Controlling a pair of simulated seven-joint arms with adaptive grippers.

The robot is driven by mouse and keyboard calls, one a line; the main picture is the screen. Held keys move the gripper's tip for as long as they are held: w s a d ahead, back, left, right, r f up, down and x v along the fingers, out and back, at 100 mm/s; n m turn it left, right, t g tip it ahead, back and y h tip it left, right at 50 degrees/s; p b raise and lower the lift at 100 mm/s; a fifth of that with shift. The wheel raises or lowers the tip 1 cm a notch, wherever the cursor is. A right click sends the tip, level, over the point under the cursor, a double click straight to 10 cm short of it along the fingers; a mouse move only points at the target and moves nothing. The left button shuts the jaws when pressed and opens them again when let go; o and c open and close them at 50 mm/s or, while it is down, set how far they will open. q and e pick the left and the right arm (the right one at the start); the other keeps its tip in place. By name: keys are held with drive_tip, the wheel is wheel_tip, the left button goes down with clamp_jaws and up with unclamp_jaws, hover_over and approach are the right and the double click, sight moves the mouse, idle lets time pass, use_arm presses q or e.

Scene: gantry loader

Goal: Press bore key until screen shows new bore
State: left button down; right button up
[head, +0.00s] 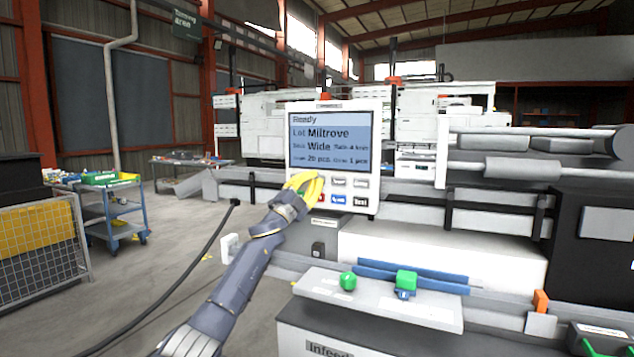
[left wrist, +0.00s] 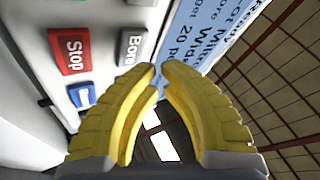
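The control panel's screen (head: 330,140) reads Ready, Lot Miltrove, and Wide on a line whose small label looks like Bore. Below it are two rows of keys. The grey Bore key (left wrist: 132,47) shows in the left wrist view, near the red Stop key (left wrist: 70,51) and a blue key (left wrist: 82,96). My left gripper (head: 317,179), with yellow fingers, is at the panel's left keys and hides the Bore key in the head view. Its fingertips (left wrist: 160,69) are nearly together, with nothing between them, close beside the Bore key; I cannot tell if they touch it. My right gripper is not in view.
A grey infeed table (head: 380,303) with a green knob (head: 348,281) and a green-and-blue piece (head: 406,281) stands below the panel. A black cable (head: 170,290) runs along the left. A blue cart (head: 115,215) and a mesh cage (head: 40,240) stand farther left.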

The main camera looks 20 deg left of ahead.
use_arm(q)
drive_tip(key=s, duration=0.4)
drive_tip(key=shift+s+a, duration=0.2)
drive_tip(key=shift+a, duration=0.15)
idle(0.5)
